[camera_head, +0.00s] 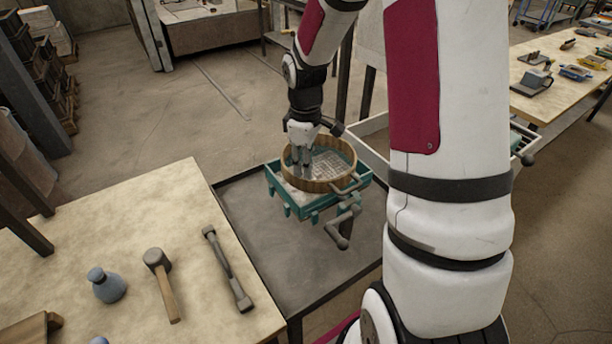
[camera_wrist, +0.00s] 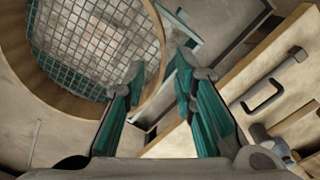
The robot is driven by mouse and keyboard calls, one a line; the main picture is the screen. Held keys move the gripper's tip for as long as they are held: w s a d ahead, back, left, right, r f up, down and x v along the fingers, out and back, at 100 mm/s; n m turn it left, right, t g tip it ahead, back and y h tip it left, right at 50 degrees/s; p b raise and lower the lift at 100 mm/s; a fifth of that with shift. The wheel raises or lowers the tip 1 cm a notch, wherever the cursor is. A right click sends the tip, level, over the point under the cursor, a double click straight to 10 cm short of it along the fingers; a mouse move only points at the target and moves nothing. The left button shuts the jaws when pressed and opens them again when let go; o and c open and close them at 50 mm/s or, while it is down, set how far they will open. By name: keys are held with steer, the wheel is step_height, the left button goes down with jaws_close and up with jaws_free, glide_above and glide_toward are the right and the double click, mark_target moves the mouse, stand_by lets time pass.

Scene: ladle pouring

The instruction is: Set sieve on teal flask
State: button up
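The round wooden sieve (camera_head: 349,162) with a wire mesh lies flat on top of the teal flask (camera_head: 287,202), appearing to rest on it. The flask's corners and side walls show around the sieve. My gripper (camera_head: 300,168) points down at the sieve's left rim. In the wrist view, the sieve's rim (camera_wrist: 157,28) runs between the two fingers of my gripper (camera_wrist: 159,66). One finger is over the mesh side and the other is outside the rim. The fingers are apart, with gaps beside the rim, so my gripper looks open. Rim contact is hard to see.
The flask stands on a dark metal-topped table (camera_head: 285,278). Another tool table (camera_head: 537,100) stands at right. My arm hides part of the right side.

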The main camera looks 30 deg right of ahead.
steer(key=s+a+r+m+t, duration=0.1)
steer(key=s+a+r+m, duration=0.2)
steer(key=r, duration=0.6)
steer(key=s+a+r+t, duration=0.1)
steer(key=s+a+r, duration=0.35)
steer(key=r, duration=0.35)
steer(key=s+a+r+m+t, duration=0.1)
steer(key=s+a+r+m, duration=0.1)
steer(key=s, duration=0.4)
steer(key=s+a+r+m+t, duration=0.2)
steer(key=s+a, duration=0.1)
steer(key=s, duration=0.4)
steer(key=shift+s+a+r, duration=0.25)
steer(key=shift+a+r, duration=0.05)
steer(key=shift+a, duration=0.05)
